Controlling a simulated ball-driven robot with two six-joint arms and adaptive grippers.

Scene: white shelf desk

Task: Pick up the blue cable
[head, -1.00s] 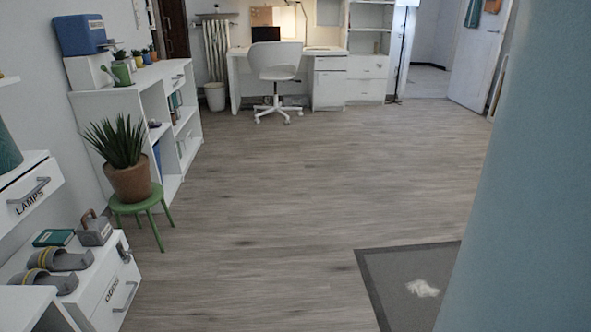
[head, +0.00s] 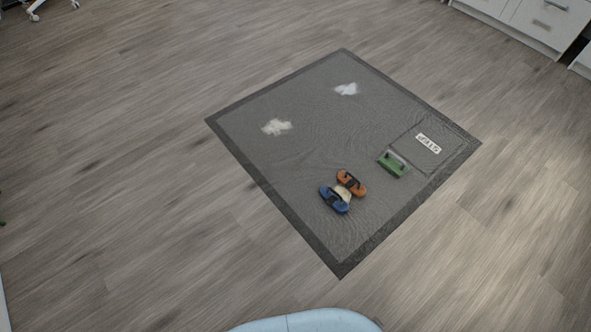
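No blue cable can be made out in the head view. A small blue object (head: 334,200) with dark parts lies on the dark grey mat (head: 250,148). It looks more like a shoe or sandal than a cable, but it is too small to be sure. Neither of my grippers is in view.
Beside the blue object lie an orange shoe-like object (head: 352,183) and a cream piece. A green object (head: 393,165) is near a labelled flat panel (head: 427,143). Two whitish patches mark the mat. White drawers (head: 540,20) stand upper right.

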